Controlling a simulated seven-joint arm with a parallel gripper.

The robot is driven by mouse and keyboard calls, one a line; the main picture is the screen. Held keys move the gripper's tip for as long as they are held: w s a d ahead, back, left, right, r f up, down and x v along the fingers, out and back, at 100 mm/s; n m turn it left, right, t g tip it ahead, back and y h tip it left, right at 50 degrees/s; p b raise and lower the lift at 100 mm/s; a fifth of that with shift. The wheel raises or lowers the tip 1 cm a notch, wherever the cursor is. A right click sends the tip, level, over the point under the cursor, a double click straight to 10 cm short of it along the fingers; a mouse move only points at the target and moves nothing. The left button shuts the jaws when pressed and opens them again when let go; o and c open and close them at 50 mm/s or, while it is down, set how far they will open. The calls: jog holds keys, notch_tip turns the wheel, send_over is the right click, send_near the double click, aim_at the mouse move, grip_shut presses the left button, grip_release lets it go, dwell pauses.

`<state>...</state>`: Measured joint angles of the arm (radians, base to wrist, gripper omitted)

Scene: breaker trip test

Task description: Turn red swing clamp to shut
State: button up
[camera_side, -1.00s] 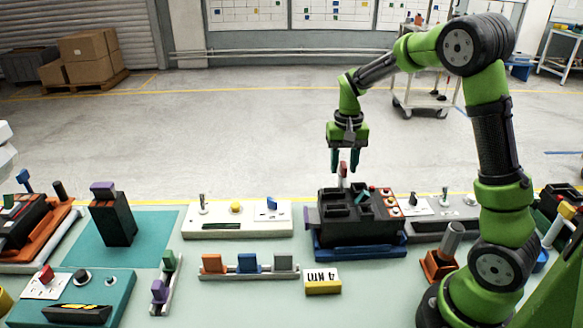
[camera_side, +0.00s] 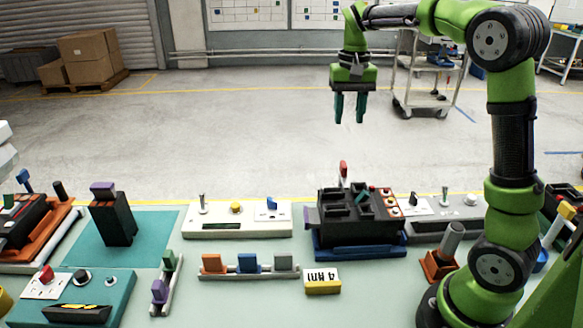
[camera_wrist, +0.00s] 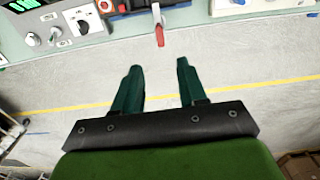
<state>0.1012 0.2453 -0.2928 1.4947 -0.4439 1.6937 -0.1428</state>
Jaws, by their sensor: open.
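The red swing clamp (camera_side: 343,169) stands at the back edge of the black device in the side view, its red handle pointing up. In the wrist view the red clamp (camera_wrist: 159,33) shows ahead of the fingertips at the bench edge, with a whitish upper part. My gripper (camera_side: 349,121) hangs above and behind the clamp, open and empty, with clear air between. In the wrist view my gripper's (camera_wrist: 157,65) two green fingers are spread apart and touch nothing. The clamp's lower mount is hidden by the device in the side view.
The black device (camera_side: 355,240) sits in a blue base on the bench. A white switch panel (camera_side: 240,230) stands to its left and a grey panel (camera_side: 450,229) to its right.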

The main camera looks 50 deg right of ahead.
jog(key=shift+r, duration=1.55)
jog(key=s+a+f+n+t+y, duration=0.1)
jog(key=s+a+f+n+t, duration=0.1)
jog(key=s+a, duration=0.5)
jog(key=s+a+f+n+t+y, duration=0.1)
jog(key=s+a+f+n+t, duration=0.1)
jog(key=s+a+t, duration=0.3)
jog(key=s+a, duration=0.3)
jog(key=a, duration=0.2)
jog(key=shift+f+n, duration=0.25)
jog(key=shift+n, duration=0.15)
